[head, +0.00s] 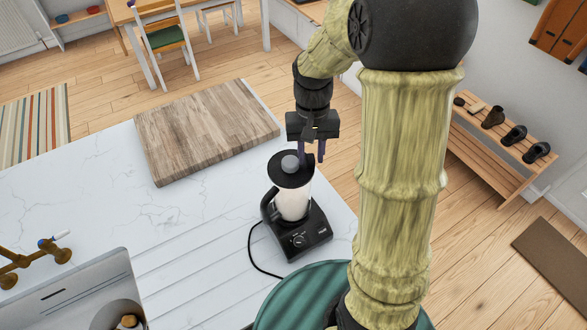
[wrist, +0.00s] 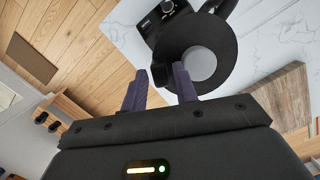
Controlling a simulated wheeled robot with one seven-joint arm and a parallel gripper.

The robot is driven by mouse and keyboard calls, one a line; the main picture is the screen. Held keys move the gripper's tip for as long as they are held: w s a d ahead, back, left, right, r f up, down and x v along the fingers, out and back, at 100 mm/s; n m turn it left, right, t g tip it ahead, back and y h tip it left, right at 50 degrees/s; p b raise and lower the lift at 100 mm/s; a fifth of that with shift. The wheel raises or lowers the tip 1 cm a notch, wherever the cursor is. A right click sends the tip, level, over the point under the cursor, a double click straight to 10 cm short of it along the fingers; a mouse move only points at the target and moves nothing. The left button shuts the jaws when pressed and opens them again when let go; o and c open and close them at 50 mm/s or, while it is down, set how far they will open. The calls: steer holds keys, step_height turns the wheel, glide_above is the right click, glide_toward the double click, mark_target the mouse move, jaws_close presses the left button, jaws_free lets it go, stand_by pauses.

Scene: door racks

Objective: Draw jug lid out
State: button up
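The blender jug (head: 293,204) stands upright on its black base (head: 300,238) near the right edge of the white counter. Its round black lid (head: 290,172) with a grey central knob (head: 290,162) sits on top of the jug. The lid also shows in the wrist view (wrist: 222,52), with the grey knob (wrist: 199,64) facing my camera. My gripper (head: 312,158) is beside the lid on its far right side, with its purple fingers pointing down. In the wrist view the fingers (wrist: 159,92) are apart with nothing between them, and the knob lies beyond them.
A wooden board (head: 205,130) lies on the counter behind and left of the jug. A sink (head: 85,295) and a brass tap (head: 38,252) are at the lower left. A round green surface (head: 305,300) is in front. The counter left of the jug is clear.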

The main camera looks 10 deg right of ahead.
jaws_close()
steer(key=shift+r+p, duration=2.05)
steer(key=shift+r, duration=0.25)
